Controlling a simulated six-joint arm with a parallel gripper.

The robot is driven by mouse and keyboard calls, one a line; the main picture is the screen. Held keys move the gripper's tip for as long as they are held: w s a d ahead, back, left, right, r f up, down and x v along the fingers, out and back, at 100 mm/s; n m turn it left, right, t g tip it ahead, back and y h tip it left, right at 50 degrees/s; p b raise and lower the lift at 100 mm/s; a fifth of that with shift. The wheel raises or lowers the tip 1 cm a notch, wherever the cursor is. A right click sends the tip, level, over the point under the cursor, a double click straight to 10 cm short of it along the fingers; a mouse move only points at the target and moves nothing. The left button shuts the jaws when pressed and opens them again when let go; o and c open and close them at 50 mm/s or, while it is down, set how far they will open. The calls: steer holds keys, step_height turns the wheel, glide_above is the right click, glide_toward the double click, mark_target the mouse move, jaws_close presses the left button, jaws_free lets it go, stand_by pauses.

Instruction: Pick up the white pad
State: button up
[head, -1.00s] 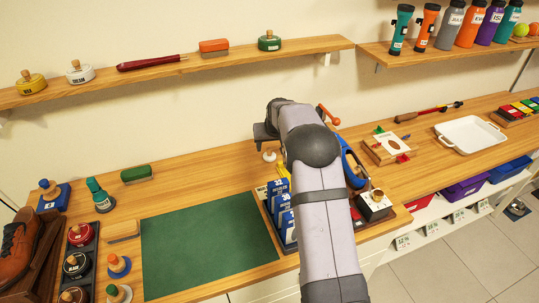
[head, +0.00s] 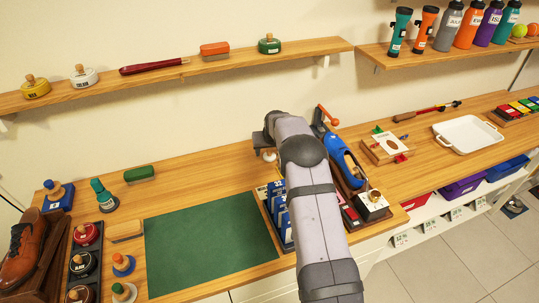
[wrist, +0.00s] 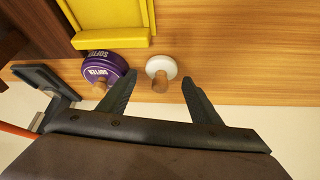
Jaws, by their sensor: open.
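The white pad (wrist: 153,66) is a small round disc with a wooden knob, lying on the wooden bench top in the wrist view. It also shows in the head view (head: 268,157), just below my gripper (head: 262,140) and partly covered. In the wrist view my gripper (wrist: 159,80) is open and empty, with one finger on each side of the pad's knob in the picture. The fingers look apart from the pad; their height above it is hard to tell. My arm hides part of the gripper in the head view.
A purple round tin (wrist: 103,65) labelled SOFTEN sits close left of the pad, near my left finger. A yellow tray (wrist: 110,38) lies beyond it. A green mat (head: 205,250) lies left, clear.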

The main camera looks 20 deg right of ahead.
steer(key=c, duration=1.1)
steer(key=shift+r, duration=0.15)
step_height(320, 180, up, 10)
steer(key=b, duration=0.2)
steer(key=shift+b, duration=0.4)
steer(key=shift+o, duration=0.4)
steer(key=shift+d, duration=0.1)
steer(key=s+d+r+p, duration=0.3)
steer(key=d+p, duration=0.2)
steer(key=d, duration=0.2)
steer(key=s+d+r+p, duration=0.3)
steer(key=d+p, duration=0.2)
steer(key=d, duration=0.3)
steer(key=s+d+r+p, duration=0.2)
steer(key=d+p, duration=0.3)
steer(key=d, duration=0.3)
steer(key=shift+v, duration=0.75)
